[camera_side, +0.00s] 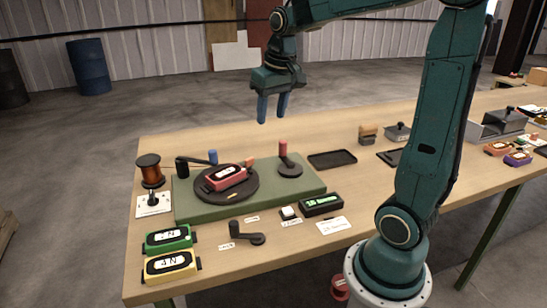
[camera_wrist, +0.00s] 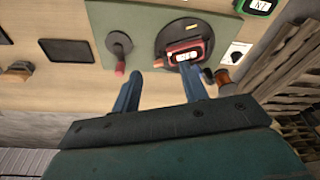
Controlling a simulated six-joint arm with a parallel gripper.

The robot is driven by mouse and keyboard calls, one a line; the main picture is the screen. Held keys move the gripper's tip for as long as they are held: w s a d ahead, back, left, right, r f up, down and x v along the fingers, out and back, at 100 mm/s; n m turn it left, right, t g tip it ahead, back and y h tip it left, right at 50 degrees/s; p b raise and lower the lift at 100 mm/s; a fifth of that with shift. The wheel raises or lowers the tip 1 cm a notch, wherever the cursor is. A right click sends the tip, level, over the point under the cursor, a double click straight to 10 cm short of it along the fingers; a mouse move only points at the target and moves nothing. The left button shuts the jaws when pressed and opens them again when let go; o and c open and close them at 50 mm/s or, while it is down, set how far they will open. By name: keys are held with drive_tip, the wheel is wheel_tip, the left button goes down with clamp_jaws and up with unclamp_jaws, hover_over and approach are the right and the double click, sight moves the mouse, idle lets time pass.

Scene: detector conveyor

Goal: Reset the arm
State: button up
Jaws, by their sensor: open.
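My gripper (camera_side: 272,108) hangs in the air above the back of the workbench (camera_side: 330,135), its two blue fingers pointing down. It is open with nothing between the fingers; they also show in the wrist view (camera_wrist: 160,92). Below it stands the green board (camera_side: 300,189) with a black turntable (camera_side: 245,192). A red detector (camera_side: 226,178) lies on the turntable, and it also shows in the wrist view (camera_wrist: 186,52). The gripper is well clear of the board and of everything on it.
A copper spool (camera_side: 150,168) stands at the bench's left. A green detector (camera_side: 169,240) and a yellow one (camera_side: 170,265) lie at the front left. A red-handled crank (camera_side: 284,155), a black tray (camera_side: 332,159) and a small display (camera_side: 321,204) stand nearby. Air around the gripper is clear.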

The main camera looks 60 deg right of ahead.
drive_tip(key=s+a+f+n+t+y, duration=0.1)
drive_tip(key=s+a+n+t, duration=0.2)
drive_tip(key=s+a, duration=1)
drive_tip(key=shift+s+a+n, duration=0.3)
drive_tip(key=shift+s+n, duration=0.55)
drive_tip(key=shift+n, duration=0.15)
